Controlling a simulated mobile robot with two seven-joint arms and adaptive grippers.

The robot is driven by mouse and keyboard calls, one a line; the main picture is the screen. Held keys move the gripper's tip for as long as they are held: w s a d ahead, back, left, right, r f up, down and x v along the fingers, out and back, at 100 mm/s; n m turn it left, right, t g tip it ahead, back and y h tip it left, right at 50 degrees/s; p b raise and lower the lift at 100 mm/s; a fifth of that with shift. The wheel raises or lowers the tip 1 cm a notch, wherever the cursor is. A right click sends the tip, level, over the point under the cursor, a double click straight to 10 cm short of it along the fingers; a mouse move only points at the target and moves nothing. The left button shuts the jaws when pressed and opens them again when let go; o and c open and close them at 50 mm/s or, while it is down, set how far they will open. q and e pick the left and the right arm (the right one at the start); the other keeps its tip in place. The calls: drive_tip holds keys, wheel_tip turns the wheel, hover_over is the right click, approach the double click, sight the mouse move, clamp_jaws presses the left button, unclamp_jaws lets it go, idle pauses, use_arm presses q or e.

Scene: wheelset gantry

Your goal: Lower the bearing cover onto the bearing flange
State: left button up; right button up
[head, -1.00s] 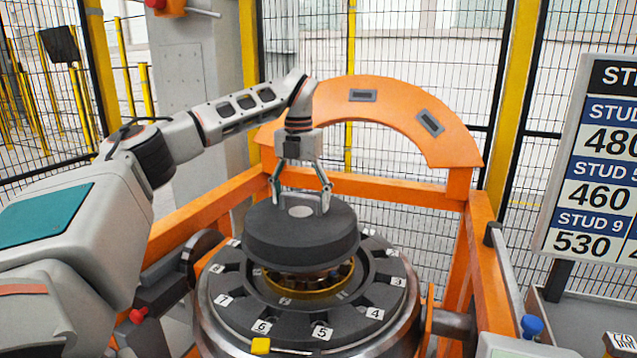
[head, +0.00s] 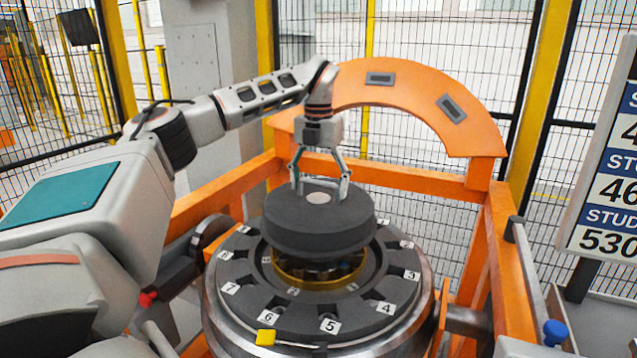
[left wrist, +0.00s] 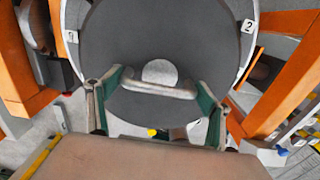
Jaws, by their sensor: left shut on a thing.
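The bearing cover (head: 318,232) is a thick dark grey disc with a light round spot in the middle of its top. My left gripper (head: 319,190) is shut on the cover from above and holds it level over the bearing flange (head: 255,302). The flange is a dark ring with numbered white labels around a brass-coloured bearing (head: 320,278). A gap with the bearing in it shows under the cover's front edge. In the left wrist view the cover (left wrist: 150,40) fills the middle and hides most of the flange. My right gripper is not in view.
An orange arch (head: 420,105) and orange frame rails (head: 400,185) stand behind and beside the flange. A yellow block (head: 265,337) sits at the flange's front rim. A stud number board (head: 605,180) and a blue knob (head: 555,332) are at the right. Mesh fencing closes the back.

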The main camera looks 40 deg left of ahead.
sight(319, 198)
use_arm(q)
drive_tip(key=shift+f, duration=0.9)
drive_tip(key=shift+f+b, duration=0.5)
drive_tip(key=shift+f, duration=0.7)
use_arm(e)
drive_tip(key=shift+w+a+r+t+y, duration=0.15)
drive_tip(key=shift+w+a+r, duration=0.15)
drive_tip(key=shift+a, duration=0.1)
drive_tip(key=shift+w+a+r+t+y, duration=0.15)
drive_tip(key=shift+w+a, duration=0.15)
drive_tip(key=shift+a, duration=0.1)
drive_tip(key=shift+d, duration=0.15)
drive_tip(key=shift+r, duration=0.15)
use_arm(q)
drive_tip(key=shift+p, duration=0.5)
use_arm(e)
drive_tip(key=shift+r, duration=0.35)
use_arm(q)
drive_tip(key=shift+p, duration=0.4)
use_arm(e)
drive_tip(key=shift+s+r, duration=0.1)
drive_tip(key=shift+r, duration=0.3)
use_arm(q)
drive_tip(key=shift+f+b, duration=0.75)
drive_tip(key=shift+f, duration=2.8)
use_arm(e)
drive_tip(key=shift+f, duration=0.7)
